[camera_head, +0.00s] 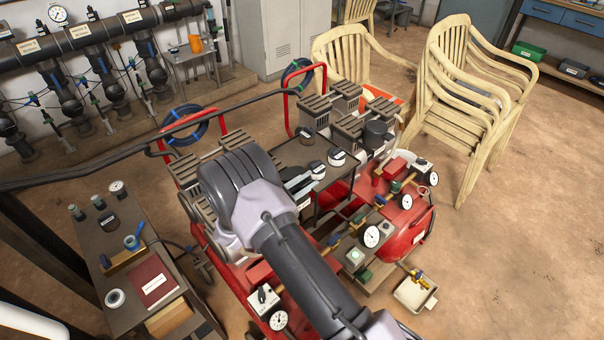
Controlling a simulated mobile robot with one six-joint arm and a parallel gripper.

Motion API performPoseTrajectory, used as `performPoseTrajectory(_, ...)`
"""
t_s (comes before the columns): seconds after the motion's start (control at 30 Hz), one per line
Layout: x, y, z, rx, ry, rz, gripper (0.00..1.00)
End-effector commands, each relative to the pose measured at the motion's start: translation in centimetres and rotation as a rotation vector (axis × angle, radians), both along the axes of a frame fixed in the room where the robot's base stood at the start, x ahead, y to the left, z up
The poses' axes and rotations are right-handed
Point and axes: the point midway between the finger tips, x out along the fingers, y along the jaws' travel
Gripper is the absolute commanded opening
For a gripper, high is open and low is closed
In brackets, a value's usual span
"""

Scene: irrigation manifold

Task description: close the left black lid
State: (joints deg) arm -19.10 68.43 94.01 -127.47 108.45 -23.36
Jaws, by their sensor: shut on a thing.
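Several small round pieces with black tops stand on a dark flat tray (288,153) in the middle of the red machine. One black piece (308,138) is at the back left, and a white one with a black top (337,157) is to its right. Another black-topped white piece (318,169) is nearer, right at my gripper (303,183). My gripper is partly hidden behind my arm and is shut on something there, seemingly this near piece. I cannot tell which of these is the left black lid, or whether any lid is open.
The red machine (408,243) carries gauges, valves and grey finned blocks. A side table (130,215) with a red book (152,281) stands at the left. Stacked cream chairs (470,105) stand at the back right. Pipes (90,32) run along the wall. Floor is clear at the right.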

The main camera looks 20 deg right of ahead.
Motion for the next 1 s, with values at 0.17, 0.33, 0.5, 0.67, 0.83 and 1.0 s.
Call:
performPoseTrajectory(0.17,-0.5,-0.1,-2.0,0.047,-0.101,0.013,0.0)
performPoseTrajectory(0.33,-0.8,-0.2,-3.2,0.051,-0.113,0.016,0.0)
performPoseTrajectory(0.5,-0.9,-0.2,-4.0,0.071,-0.163,0.018,0.0)
performPoseTrajectory(0.67,-0.9,-0.2,-4.4,0.091,-0.212,0.02,0.0)
performPoseTrajectory(0.83,-0.9,-0.2,-4.6,0.102,-0.236,0.02,0.0)
performPoseTrajectory(1.0,-0.9,-0.2,-4.6,0.104,-0.243,0.02,0.0)
